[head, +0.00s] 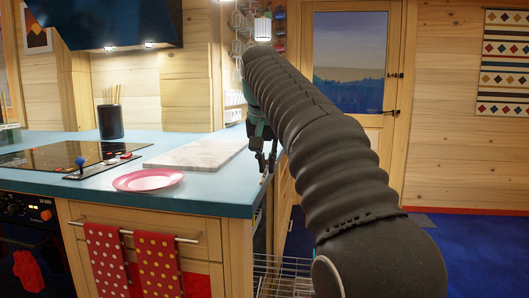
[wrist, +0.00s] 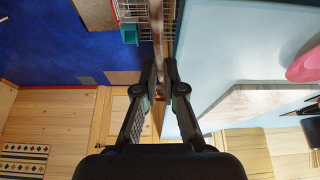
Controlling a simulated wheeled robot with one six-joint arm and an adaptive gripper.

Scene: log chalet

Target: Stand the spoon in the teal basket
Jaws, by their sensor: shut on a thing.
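My gripper (wrist: 160,68) is shut on the spoon (wrist: 157,30), a long, thin, brownish-metallic thing running up and down the middle of the wrist view. The teal basket (wrist: 129,34) is a small box at the top of the wrist view, at the end of a wire rack, left of the spoon and apart from it. In the head view my gripper (head: 264,158) hangs just off the counter's right edge, partly hidden by my arm. There I cannot make out the spoon or the teal basket.
The wire rack (head: 285,264) stands out low beside the counter's end, partly behind my arm. The blue counter (head: 205,192) holds a pale board (head: 196,152), a pink plate (head: 148,180) and a dark utensil pot (head: 110,121). Blue floor (head: 460,245) lies open at the right.

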